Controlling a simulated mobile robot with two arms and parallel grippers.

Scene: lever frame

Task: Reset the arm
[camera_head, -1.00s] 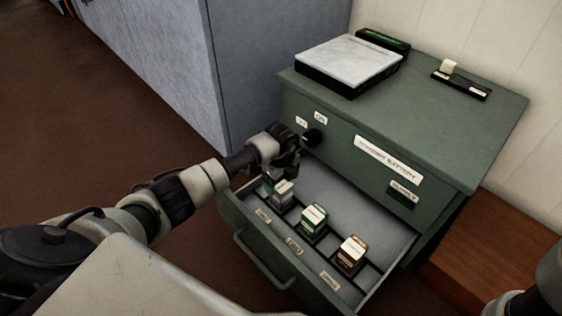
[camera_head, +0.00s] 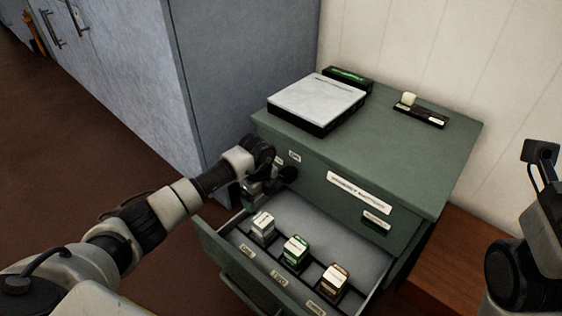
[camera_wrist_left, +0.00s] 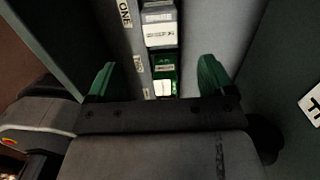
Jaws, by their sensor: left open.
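My left gripper (camera_head: 256,192) is open and empty above the left end of the pulled-out drawer, close to the black knob (camera_head: 289,173) on the cabinet front. I cannot tell if it touches the knob. In the left wrist view its two fingers (camera_wrist_left: 157,78) stand wide apart, with a white-topped block (camera_wrist_left: 159,28) and a green block (camera_wrist_left: 166,68) below in the drawer. In the head view the white-grey block (camera_head: 262,226), green block (camera_head: 295,250) and brown block (camera_head: 334,279) sit in a row. My right arm (camera_head: 525,265) shows at the right edge; its gripper is out of view.
The green cabinet (camera_head: 420,165) has its drawer (camera_head: 345,245) open towards me. A white-topped box (camera_head: 318,100) and a black tray with a pale piece (camera_head: 420,112) lie on top. A tall blue-grey cabinet (camera_head: 245,75) stands behind left. Brown floor (camera_head: 100,150) is clear at left.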

